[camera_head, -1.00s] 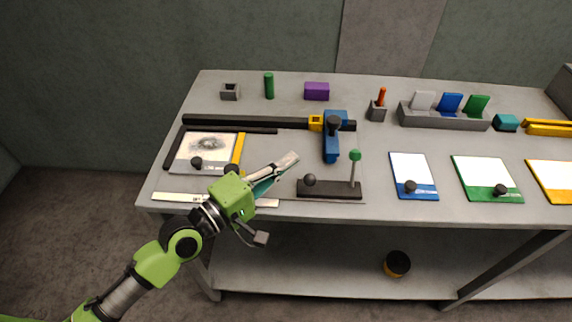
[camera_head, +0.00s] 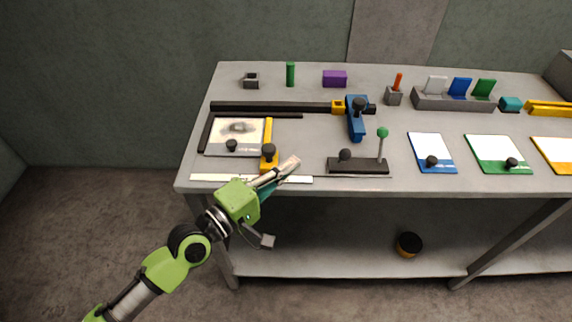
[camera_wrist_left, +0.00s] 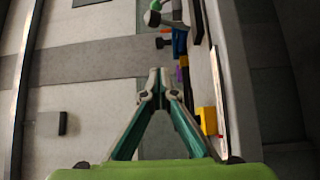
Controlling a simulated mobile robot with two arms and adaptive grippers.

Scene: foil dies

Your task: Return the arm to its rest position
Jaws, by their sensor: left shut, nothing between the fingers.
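My left gripper (camera_head: 290,165) is at the front edge of the workbench, its arm coming in from the lower left. Its fingers point up and to the right, just right of the yellow bar (camera_head: 269,158) with a black knob. In the left wrist view the fingers (camera_wrist_left: 160,76) meet at their tips with nothing between them. I cannot tell from the head view how high they are above the bench. My right gripper is in neither view.
The grey workbench (camera_head: 310,128) holds a framed plate (camera_head: 222,142), a black rail (camera_head: 280,106) with a blue clamp (camera_head: 356,122), and a dark base (camera_head: 350,166) with a green-knobbed lever. Blue, green and yellow-edged plates lie to the right. The floor (camera_head: 100,200) at left is clear.

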